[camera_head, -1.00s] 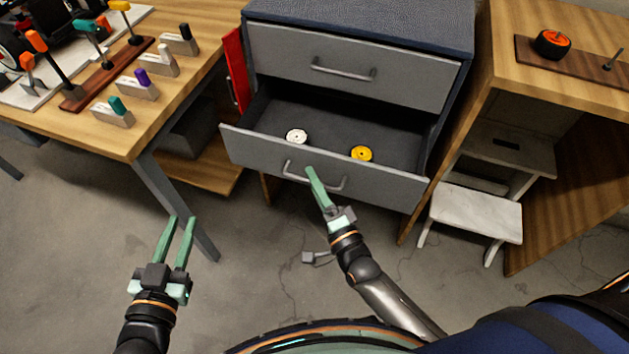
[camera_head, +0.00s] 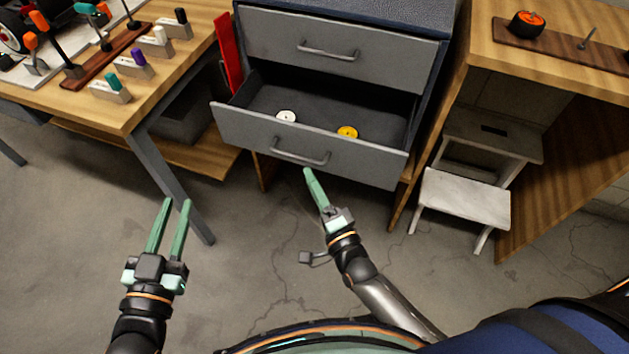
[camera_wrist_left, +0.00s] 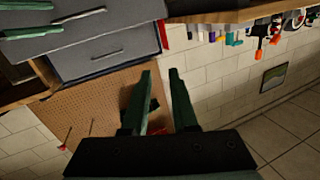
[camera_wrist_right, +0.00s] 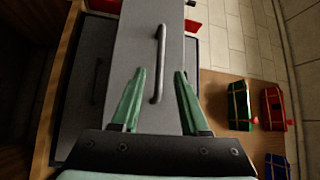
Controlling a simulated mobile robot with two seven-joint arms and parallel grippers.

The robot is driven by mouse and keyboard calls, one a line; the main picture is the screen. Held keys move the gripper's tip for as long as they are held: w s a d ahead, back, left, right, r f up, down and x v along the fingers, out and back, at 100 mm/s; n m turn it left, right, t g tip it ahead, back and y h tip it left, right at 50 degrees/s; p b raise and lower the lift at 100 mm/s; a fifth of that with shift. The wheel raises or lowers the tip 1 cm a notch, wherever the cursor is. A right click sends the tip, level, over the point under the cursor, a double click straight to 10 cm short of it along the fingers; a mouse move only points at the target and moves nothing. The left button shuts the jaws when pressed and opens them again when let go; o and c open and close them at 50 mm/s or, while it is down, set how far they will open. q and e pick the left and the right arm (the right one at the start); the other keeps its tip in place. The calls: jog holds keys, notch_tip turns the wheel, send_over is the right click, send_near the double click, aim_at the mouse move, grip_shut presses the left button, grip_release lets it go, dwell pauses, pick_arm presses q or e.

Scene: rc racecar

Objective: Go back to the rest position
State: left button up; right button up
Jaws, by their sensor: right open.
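My right gripper (camera_head: 308,170) is seen nearly edge-on, just below the drawer handle (camera_head: 300,158) in the head view. In the right wrist view its fingers (camera_wrist_right: 160,72) are spread with nothing held, and the handle (camera_wrist_right: 159,65) appears between and beyond them. The lower drawer (camera_head: 240,130) is pulled open. A white wheel disc (camera_head: 286,117) and a yellow one (camera_head: 347,132) lie inside.
A wooden table (camera_head: 110,115) with tools and small labelled blocks stands at the left. The upper drawer (camera_head: 390,64) is shut. A white step stool (camera_head: 465,198) and a wooden bench (camera_head: 480,50) with an orange-rimmed wheel (camera_head: 527,24) stand at the right. The floor between is clear.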

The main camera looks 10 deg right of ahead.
pick_arm(q)
jog(key=shift+s+d+r, duration=0.1)
jog(key=shift+s+r, duration=0.15)
jog(key=shift+r, duration=0.3)
pick_arm(e)
jog(key=shift+s, duration=0.3)
pick_arm(q)
jog(key=shift+f, duration=0.1)
pick_arm(e)
jog(key=s+d+r+n+g+p, duration=0.15)
jog(key=s+r+n, duration=0.25)
jog(key=r+n, duration=0.4)
jog(key=s+d+r+n+g, duration=0.1)
jog(key=s+d+r+n, duration=0.4)
jog(key=n, duration=0.6)
pick_arm(q)
jog(key=s+a+f+n+g+y+p, duration=0.2)
jog(key=s+g+p, duration=0.5)
jog(key=p, duration=1.4)
jog(key=shift+s+a+f+n+g+y, duration=0.25)
jog(key=shift+s+f+n+g, duration=0.2)
jog(key=shift+s, duration=0.75)
pick_arm(e)
jog(key=s+f+m+g+h, duration=0.1)
jog(key=s+f+m+g, duration=0.1)
jog(key=s+g, duration=0.5)
jog(key=shift+s+f+m+h, duration=0.4)
jog(key=shift+s+m, duration=0.1)
jog(key=shift+s, duration=0.2)
